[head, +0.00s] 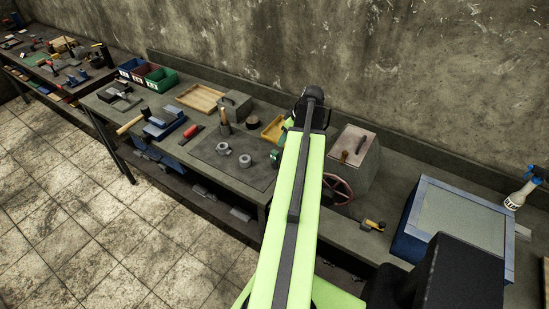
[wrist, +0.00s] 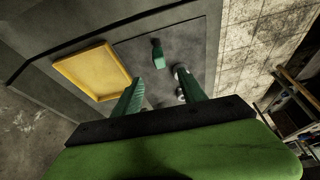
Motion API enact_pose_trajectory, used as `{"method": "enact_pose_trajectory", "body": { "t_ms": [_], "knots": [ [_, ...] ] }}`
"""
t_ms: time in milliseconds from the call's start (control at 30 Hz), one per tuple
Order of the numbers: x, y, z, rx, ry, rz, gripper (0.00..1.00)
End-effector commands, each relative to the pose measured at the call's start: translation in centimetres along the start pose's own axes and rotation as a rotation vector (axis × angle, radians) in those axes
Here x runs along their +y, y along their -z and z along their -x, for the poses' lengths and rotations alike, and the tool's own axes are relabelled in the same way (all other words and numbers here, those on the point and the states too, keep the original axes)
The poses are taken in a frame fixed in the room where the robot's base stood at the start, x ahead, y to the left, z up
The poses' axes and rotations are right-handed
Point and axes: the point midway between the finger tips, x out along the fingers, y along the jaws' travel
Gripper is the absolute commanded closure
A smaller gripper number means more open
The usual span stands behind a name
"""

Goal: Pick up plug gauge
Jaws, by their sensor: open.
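A small piece with a green body and a dark end, which looks like the plug gauge (wrist: 158,56), lies or stands on the dark mat (wrist: 205,48) in the wrist view. I cannot tell which. It shows beyond and between my fingertips, with nothing gripped. My gripper (wrist: 158,80) is open, its two green fingers apart. In the head view my gripper (head: 282,141) is over the right part of the mat (head: 210,163), partly hidden by my arm. I cannot clearly pick out the gauge in the head view.
Two grey rings (head: 235,154) sit on the mat; my right finger partly hides them in the wrist view. A yellow tray (wrist: 95,70) lies beside the mat. A wooden-handled tool (head: 224,125) stands farther left. A grey box with a red wheel (head: 337,188) stands right of my arm.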

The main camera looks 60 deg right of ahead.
Motion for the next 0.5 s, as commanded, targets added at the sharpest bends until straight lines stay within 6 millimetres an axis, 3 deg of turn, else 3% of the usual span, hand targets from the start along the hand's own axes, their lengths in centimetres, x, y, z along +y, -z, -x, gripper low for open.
{"method": "enact_pose_trajectory", "body": {
  "t_ms": [500],
  "knots": [
    [0.0,-0.3,-11.3,-0.002,0.002,0.002,0.51]
  ]
}}
